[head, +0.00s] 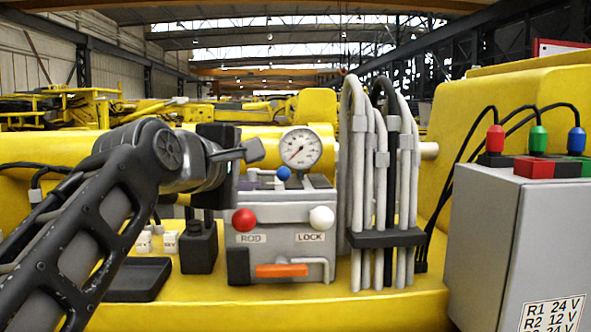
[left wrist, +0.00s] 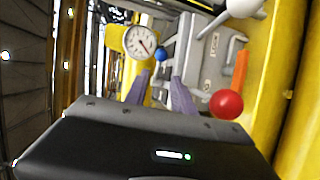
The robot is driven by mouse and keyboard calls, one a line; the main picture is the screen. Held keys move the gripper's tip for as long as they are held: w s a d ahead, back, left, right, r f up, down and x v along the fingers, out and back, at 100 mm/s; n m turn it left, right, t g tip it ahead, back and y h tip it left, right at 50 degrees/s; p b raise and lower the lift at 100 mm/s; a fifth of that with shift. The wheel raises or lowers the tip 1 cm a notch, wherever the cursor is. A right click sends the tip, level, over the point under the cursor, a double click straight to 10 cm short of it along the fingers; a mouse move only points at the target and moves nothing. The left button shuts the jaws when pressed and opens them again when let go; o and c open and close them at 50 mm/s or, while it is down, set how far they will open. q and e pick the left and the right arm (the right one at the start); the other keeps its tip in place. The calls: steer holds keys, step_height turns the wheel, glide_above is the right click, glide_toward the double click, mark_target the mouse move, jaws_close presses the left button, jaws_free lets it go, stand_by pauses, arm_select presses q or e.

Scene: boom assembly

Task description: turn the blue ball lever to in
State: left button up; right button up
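The blue ball lever (head: 283,174) sits on top of the grey valve block (head: 290,209), just below the round gauge. Whether it stands at in or out cannot be read. My left gripper (head: 254,151) is left of the blue ball and a little higher in the head view. In the left wrist view the two fingers are apart with an empty gap (left wrist: 161,76). The blue ball (left wrist: 160,54) shows just beyond the fingertips, roughly in line with the gap, and is not held. My right gripper is in neither view.
A red ball lever (head: 244,220) over the ROD label and a white ball lever (head: 321,218) over the LOCK label are on the block's front. The gauge (head: 301,148) stands behind. Grey hoses (head: 381,180) rise close on the right. An orange handle (head: 282,270) is below.

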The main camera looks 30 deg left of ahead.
mark_target(277, 175)
arm_select(q)
steer(key=shift+s+r, duration=0.1)
steer(key=shift+s, duration=0.15)
steer(key=p+x, duration=0.4)
steer(key=x, duration=0.7)
steer(key=shift+r, duration=0.1)
steer(key=shift+w+a, duration=0.15)
steer(key=shift+w, duration=0.5)
steer(key=shift+c, duration=0.5)
steer(key=shift+f, duration=0.25)
jaws_close()
